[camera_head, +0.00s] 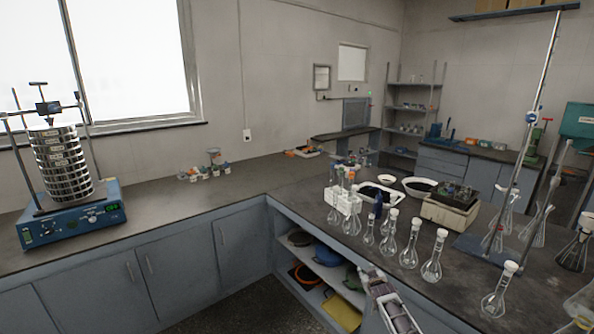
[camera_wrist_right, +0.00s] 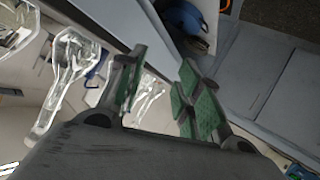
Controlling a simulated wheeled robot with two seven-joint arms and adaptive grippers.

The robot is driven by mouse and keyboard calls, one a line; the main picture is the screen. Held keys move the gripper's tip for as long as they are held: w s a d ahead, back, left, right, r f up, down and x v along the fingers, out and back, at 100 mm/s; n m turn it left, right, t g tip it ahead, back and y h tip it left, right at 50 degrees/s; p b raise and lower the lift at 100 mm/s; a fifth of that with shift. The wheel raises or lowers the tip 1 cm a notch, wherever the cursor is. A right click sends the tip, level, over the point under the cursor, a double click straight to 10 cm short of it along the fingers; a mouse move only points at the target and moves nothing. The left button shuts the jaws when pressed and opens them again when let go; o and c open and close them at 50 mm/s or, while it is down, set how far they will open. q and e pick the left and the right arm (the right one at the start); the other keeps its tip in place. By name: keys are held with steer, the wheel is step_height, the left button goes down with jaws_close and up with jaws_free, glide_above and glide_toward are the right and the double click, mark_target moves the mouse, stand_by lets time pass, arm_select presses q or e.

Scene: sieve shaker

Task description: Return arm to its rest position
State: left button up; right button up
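My right gripper (camera_head: 372,281) shows in the head view at the lower middle, in front of the side bench's edge and its open shelves. In the right wrist view my right gripper (camera_wrist_right: 163,60) has its two green-padded fingers apart, with nothing held between them. My left gripper is in neither view. The sieve shaker (camera_head: 70,215) stands at the left on the far bench, with a stack of sieves (camera_head: 62,165) upright on it under its clamp bar.
Stoppered glass flasks (camera_head: 409,250) line the side bench near my right gripper; a flask (camera_wrist_right: 70,70) shows close by in the wrist view. A metal stand (camera_head: 520,150) rises at the right. Open shelves (camera_head: 325,268) hold pans below. The far bench's middle (camera_head: 150,195) is clear.

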steer(key=s+a+f+g+p, duration=0.1)
steer(key=s+f+g+p, duration=0.2)
steer(key=s+f, duration=1.3)
steer(key=s+a+f+g+p, duration=0.1)
steer(key=s+f+g+p, duration=0.15)
steer(key=s+f, duration=1.25)
arm_select(q)
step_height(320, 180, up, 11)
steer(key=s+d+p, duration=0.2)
steer(key=p, duration=0.3)
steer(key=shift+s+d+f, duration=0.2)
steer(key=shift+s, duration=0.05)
arm_select(e)
steer(key=s+f+g, duration=0.2)
steer(key=s+g, duration=0.1)
steer(key=s, duration=2)
steer(key=s+f+g, duration=0.3)
steer(key=s, duration=2)
steer(key=shift+s+a+f+y, duration=0.25)
steer(key=shift+s+f+y, duration=0.05)
steer(key=shift+s+f, duration=0.05)
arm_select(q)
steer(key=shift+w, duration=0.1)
arm_select(e)
steer(key=shift+s, duration=0.15)
